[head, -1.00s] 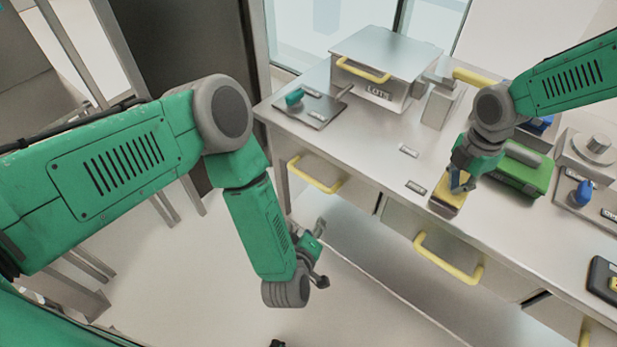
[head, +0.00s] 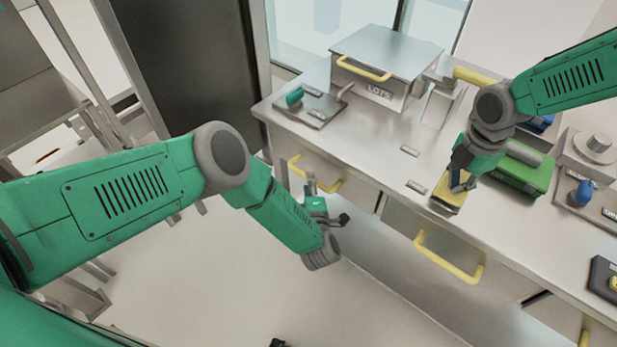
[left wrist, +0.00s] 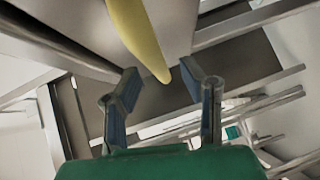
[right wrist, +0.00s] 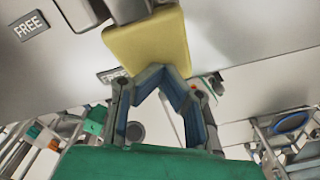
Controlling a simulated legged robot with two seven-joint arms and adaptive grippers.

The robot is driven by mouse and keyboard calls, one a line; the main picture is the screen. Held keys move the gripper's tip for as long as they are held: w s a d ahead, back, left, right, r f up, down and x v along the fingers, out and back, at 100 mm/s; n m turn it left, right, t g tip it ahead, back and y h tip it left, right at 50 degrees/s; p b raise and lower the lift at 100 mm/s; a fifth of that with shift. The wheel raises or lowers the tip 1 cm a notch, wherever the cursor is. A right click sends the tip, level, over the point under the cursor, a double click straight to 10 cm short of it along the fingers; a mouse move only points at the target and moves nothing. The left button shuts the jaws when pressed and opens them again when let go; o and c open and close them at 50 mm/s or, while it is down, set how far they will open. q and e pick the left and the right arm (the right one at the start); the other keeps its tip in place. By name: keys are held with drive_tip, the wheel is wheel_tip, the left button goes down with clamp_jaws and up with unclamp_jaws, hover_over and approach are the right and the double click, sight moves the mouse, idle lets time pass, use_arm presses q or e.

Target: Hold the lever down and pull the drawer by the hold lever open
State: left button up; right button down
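The yellow-topped hold lever (head: 447,200) sits at the bench's front edge. My right gripper (head: 462,182) is over it with fingertips together. In the right wrist view the right gripper (right wrist: 174,74) has its tips at the edge of the lever's yellow pad (right wrist: 148,42); they seem to touch it. Below the bench top, the left drawer (head: 345,192) has a yellow handle (head: 326,184), and the middle drawer has another yellow handle (head: 447,260). My left gripper (head: 328,200) is in front of the left handle. In the left wrist view the open left gripper (left wrist: 160,85) is empty, with the handle (left wrist: 140,40) just ahead.
On the bench stand a metal box (head: 382,68) with a yellow handle, a teal-knobbed plate (head: 312,106), a green block (head: 522,170) and a blue knob (head: 580,193). A dark cabinet (head: 190,65) stands left of the bench.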

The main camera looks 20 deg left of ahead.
use_arm(q)
drive_tip(key=shift+x, duration=1.3)
clamp_jaws()
drive_tip(key=s+a, duration=0.2)
drive_tip(key=s, duration=0.3)
drive_tip(key=shift+s, duration=0.4)
drive_tip(key=shift+a+f, duration=0.1)
unclamp_jaws()
drive_tip(key=shift+w, duration=0.1)
